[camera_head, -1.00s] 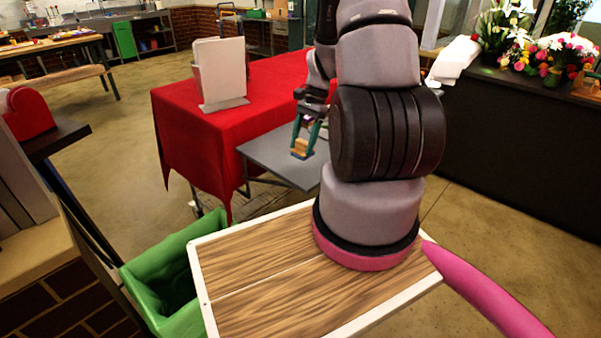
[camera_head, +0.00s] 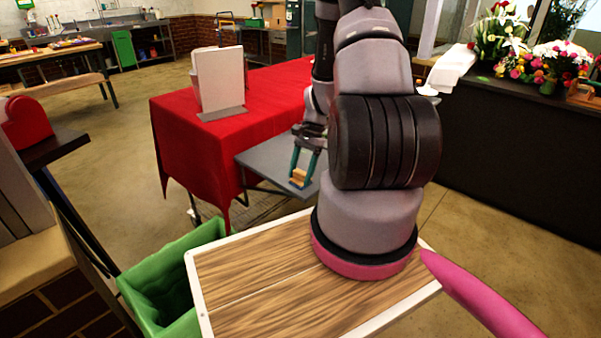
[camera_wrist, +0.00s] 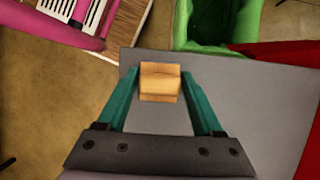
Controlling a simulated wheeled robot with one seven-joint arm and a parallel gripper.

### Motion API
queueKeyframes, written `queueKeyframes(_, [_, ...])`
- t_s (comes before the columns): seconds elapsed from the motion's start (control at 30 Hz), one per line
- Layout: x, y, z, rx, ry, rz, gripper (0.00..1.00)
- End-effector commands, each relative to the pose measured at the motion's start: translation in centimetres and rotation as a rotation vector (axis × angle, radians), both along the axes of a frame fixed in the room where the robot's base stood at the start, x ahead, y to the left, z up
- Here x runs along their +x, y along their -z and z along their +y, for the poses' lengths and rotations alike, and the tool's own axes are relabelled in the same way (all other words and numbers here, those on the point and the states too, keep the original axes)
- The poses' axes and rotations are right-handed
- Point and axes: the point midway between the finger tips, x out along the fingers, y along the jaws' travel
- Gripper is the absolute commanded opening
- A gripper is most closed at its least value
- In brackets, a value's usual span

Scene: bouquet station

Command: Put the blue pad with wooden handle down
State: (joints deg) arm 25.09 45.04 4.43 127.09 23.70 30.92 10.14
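The blue pad with wooden handle (camera_head: 299,178) is at the tips of my gripper (camera_head: 305,163), with the blue part underneath. It is over the near part of the grey table (camera_head: 270,158); I cannot tell whether it touches the top. In the wrist view, the wooden handle (camera_wrist: 160,82) sits between the two teal fingertips of my gripper (camera_wrist: 160,76), which close on its sides. The blue pad is hidden under the handle there. The grey tabletop (camera_wrist: 245,105) fills the area below and right of it.
A red-draped table (camera_head: 205,150) with a white board (camera_head: 219,80) adjoins the grey table at the back. A green bin (camera_head: 165,280) stands at the lower left. A dark counter with flowers (camera_head: 540,65) is at the right. The grey tabletop around the pad looks clear.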

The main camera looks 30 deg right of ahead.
Motion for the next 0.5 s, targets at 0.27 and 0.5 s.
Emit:
queueKeyframes(0.27, [0.0, 0.0, 0.0, -0.001, 0.0, 0.0, 0.94])
queueKeyframes(0.5, [0.2, -1.3, -0.4, -0.003, 0.0, -0.003, 0.94])
